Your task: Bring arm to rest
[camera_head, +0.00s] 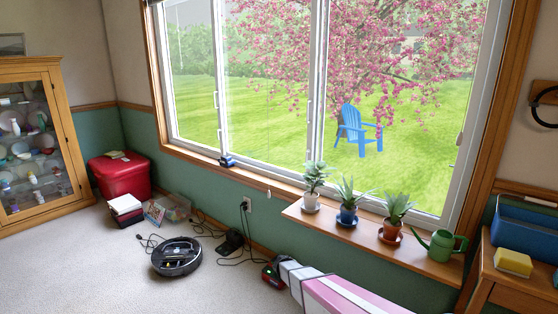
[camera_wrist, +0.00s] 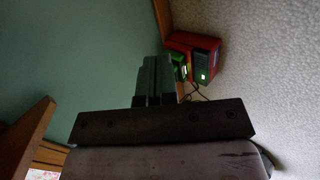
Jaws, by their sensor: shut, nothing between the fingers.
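My gripper (camera_wrist: 156,66) shows in the wrist view, its two grey fingers side by side and shut with nothing between them. Its dark crossbar (camera_wrist: 160,122) lies below them in the picture. The fingers are close to the green wall (camera_wrist: 80,60), with the pale carpet (camera_wrist: 275,80) on the right. A red device with green lights (camera_wrist: 200,55) is just past the fingertips; I cannot tell the gap.
A wooden window shelf (camera_head: 425,265) holds several potted plants (camera_head: 348,200) and a green watering can (camera_head: 440,247). A round robot vacuum (camera_head: 177,257), cables and a red chest (camera_head: 120,175) are along the wall. A wooden desk (camera_head: 520,285) stands at right. Carpet at left front is clear.

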